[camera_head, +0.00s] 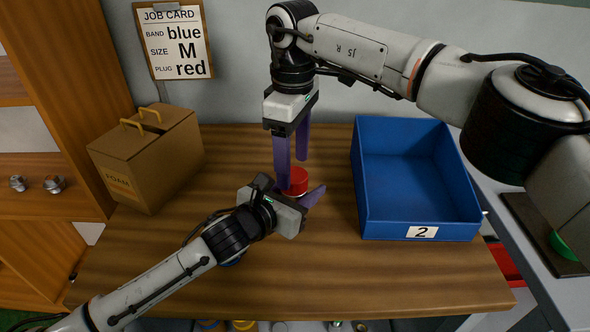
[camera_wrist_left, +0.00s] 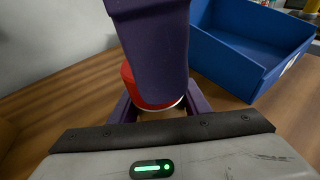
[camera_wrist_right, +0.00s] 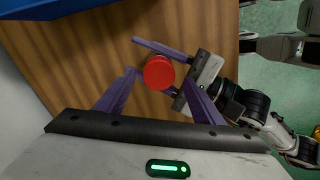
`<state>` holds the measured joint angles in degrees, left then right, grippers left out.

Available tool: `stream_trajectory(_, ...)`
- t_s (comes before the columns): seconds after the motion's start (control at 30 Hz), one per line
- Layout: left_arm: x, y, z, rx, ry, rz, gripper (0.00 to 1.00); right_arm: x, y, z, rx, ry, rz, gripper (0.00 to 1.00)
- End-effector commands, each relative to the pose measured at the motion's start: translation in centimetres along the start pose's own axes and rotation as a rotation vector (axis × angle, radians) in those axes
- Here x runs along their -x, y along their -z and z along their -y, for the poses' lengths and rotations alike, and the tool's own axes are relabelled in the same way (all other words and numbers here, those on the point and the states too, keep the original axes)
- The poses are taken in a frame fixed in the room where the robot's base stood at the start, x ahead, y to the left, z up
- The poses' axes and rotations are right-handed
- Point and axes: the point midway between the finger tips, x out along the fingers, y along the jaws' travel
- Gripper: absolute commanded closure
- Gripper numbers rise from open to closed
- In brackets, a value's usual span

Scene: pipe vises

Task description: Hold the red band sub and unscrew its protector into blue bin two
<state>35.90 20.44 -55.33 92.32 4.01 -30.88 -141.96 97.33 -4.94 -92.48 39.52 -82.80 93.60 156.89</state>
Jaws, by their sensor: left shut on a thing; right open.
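A round red piece (camera_head: 298,181) stands upright above the table, with its body below mostly hidden. It also shows in the left wrist view (camera_wrist_left: 128,80), with a pale rim at its bottom, and from above in the right wrist view (camera_wrist_right: 158,72). My left gripper (camera_head: 302,194) is low at the table, shut around the held sub, its fingers on either side. My right gripper (camera_head: 292,168) points down from above, open, its purple fingers straddling the red piece. One of those fingers covers much of it in the left wrist view. I cannot tell whether they touch.
The blue bin marked 2 (camera_head: 424,215) stands empty to the right. A brown foam box (camera_head: 150,160) stands at the left. A job card (camera_head: 175,42) on the wall reads band blue, size M, plug red. The front of the wooden table (camera_head: 350,270) is clear.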

Motion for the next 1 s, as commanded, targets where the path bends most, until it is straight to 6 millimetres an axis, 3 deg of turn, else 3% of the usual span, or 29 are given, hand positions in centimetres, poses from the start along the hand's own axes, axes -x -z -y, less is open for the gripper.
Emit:
stream_trajectory(0.1, 0.0, 0.1, 0.0, 0.0, 0.0, -0.001, 1.0, 1.0, -0.1, -0.1, -0.001, 0.0, 0.001, 0.38)
stream_trajectory(0.27, 0.0, 0.1, 0.1, 0.0, 0.001, -0.001, 1.0, 1.0, -0.1, -0.1, -0.002, 0.0, 0.002, 0.38)
stream_trajectory(0.3, 0.0, 0.1, 0.1, 0.0, 0.001, -0.001, 0.56, 1.0, -0.1, -0.1, -0.002, -0.001, 0.002, 0.38)
stream_trajectory(0.43, 0.0, 0.0, 0.1, 0.0, 0.001, 0.0, 0.35, 1.0, -0.1, -0.1, -0.003, -0.001, 0.002, 0.38)
stream_trajectory(0.77, 0.3, 0.0, 0.1, -0.001, 0.002, 0.001, 0.35, 0.9, -0.2, -0.2, -0.003, -0.002, 0.002, 0.38)
stream_trajectory(1.0, 3.5, 0.0, 0.0, -0.004, 0.001, 0.0, 0.35, 1.1, -0.2, -0.2, -0.003, -0.002, 0.002, 0.38)
